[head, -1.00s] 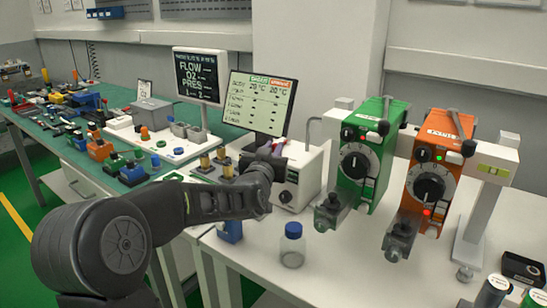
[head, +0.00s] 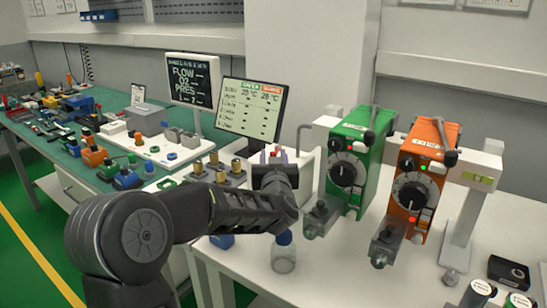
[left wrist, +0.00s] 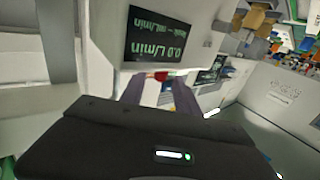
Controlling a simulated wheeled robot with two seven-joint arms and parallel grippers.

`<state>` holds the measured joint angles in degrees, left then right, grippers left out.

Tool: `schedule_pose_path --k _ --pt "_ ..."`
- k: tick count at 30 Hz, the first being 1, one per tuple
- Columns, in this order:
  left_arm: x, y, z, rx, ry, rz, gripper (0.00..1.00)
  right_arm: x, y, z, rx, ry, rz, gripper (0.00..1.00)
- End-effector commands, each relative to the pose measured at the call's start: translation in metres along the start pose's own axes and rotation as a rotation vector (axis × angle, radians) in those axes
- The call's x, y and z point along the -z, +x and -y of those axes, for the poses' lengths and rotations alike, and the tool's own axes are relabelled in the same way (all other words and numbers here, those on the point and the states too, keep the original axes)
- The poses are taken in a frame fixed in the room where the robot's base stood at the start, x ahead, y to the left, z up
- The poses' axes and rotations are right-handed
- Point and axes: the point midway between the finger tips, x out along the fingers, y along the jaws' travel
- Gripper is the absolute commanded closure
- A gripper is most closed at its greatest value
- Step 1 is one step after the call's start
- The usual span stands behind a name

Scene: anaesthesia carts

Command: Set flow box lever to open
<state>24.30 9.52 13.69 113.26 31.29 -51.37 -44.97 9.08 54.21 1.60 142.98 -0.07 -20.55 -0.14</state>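A small red part (left wrist: 161,76), which looks like the lever tip, shows below the display between my left fingers. My left gripper (head: 274,157) is in front of the box. In the left wrist view its two grey fingers (left wrist: 160,92) stand apart, one on each side of the red part; contact cannot be told. My right gripper is out of view.
A monitor (head: 250,108) stands just behind my left gripper. A blue-capped jar (head: 284,256) stands below my forearm. Green (head: 356,160) and orange (head: 420,185) vaporizers are mounted on the right. Brass fittings (head: 215,170) lie left of the gripper.

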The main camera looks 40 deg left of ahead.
Motion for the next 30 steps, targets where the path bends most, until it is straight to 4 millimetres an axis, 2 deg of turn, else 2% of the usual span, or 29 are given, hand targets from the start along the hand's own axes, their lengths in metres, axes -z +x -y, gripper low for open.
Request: schedule_pose_path --k 11,17,24,30 --pt "0.004 0.0 0.0 0.001 0.0 0.001 0.61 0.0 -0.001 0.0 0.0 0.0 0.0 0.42" --pt "0.032 0.0 0.0 0.0 -0.002 -0.003 0.61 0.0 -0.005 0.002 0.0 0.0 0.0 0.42" --pt "0.078 0.0 0.0 0.0 -0.002 -0.003 0.61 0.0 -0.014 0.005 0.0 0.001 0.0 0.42" --pt "0.098 0.001 0.0 0.001 -0.001 0.0 0.61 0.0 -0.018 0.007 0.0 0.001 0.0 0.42"
